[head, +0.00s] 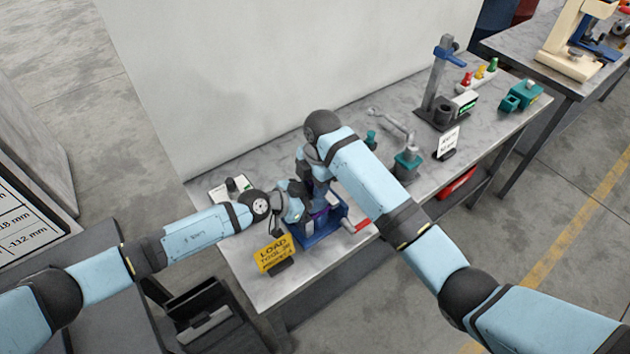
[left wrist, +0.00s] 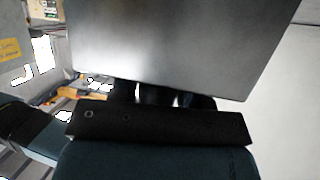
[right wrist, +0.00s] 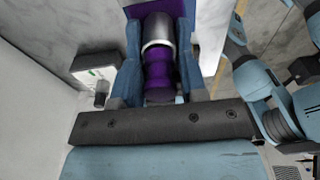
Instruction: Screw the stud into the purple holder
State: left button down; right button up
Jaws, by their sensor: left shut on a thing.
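The purple holder (head: 319,217) sits in a blue vise-like fixture (head: 313,235) on the near part of the bench, partly covered by my arms. My right gripper (head: 303,188) is over the fixture. In the right wrist view a purple part (right wrist: 160,75) with a silver collar (right wrist: 158,30) lies between blue side pieces; whether the right fingers touch it cannot be told. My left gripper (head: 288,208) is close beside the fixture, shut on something. In the left wrist view a large grey surface (left wrist: 185,45) hides most of what it holds. I cannot make out the stud clearly.
A yellow sign (head: 273,252) stands in front of the fixture, and a small tester (head: 232,189) behind it to the left. A teal device (head: 406,165) and a gauge stand (head: 440,90) stand further right along the bench.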

jog(key=c, duration=0.6)
jog(key=m, duration=0.3)
jog(key=o, duration=1)
jog(key=shift+r, duration=2.3)
